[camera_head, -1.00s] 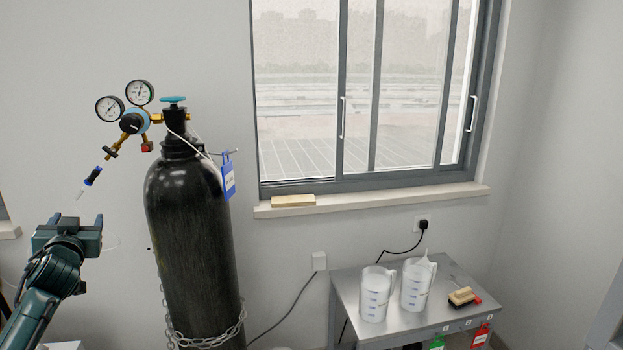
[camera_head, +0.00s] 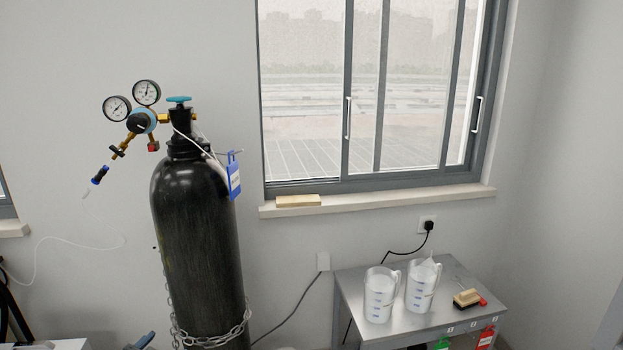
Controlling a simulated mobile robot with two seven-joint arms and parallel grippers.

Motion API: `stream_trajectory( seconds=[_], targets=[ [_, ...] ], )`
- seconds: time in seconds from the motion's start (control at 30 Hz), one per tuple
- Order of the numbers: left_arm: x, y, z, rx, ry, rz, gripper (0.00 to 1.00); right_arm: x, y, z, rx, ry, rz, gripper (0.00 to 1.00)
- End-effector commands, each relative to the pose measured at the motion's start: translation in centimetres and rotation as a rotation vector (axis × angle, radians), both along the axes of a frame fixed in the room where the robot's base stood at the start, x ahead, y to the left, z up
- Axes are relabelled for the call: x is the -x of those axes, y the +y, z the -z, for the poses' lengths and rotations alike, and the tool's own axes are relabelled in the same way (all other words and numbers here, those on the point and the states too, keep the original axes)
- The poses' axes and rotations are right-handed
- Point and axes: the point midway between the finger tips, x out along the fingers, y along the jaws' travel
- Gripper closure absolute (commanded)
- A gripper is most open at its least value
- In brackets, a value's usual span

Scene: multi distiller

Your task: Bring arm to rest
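My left arm is no longer raised beside the gas cylinder. Only a small dark blue-grey piece (camera_head: 142,342) shows at the bottom edge, left of the cylinder; it looks like the tip of my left gripper, cut off by the frame. Whether its fingers are open or shut is hidden. My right gripper is not in view. The tall black gas cylinder (camera_head: 197,240) stands upright against the wall, with a regulator and two gauges (camera_head: 131,106) at its top left.
A chain (camera_head: 212,338) wraps the cylinder's lower part. A thin white tube (camera_head: 75,241) hangs by the wall. The space left of the cylinder is mostly clear.

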Motion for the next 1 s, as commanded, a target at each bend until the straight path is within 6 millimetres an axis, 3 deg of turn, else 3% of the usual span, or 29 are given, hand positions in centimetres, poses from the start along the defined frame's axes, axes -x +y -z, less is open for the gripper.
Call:
stream_trajectory(
  seconds=[0.03,0.2,0.3,0.43,0.6,1.0],
  targets=[
    [2.8,-2.6,2.5,0.044,0.045,0.024,0.36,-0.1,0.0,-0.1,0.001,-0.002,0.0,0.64],
    [12.1,-9.9,7.5,0.195,0.171,0.074,0.36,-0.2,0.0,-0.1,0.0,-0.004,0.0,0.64],
    [17.5,-13.4,8.8,0.284,0.239,0.079,0.36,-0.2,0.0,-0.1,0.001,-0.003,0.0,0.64],
    [22.2,-16.0,9.1,0.368,0.297,0.068,0.36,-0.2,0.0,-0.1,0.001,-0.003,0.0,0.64],
    [24.7,-17.3,8.9,0.414,0.327,0.057,0.36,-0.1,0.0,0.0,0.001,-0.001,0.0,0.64],
    [24.8,-17.4,9.0,0.416,0.329,0.056,0.36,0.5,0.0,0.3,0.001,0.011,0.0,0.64]
  ],
)
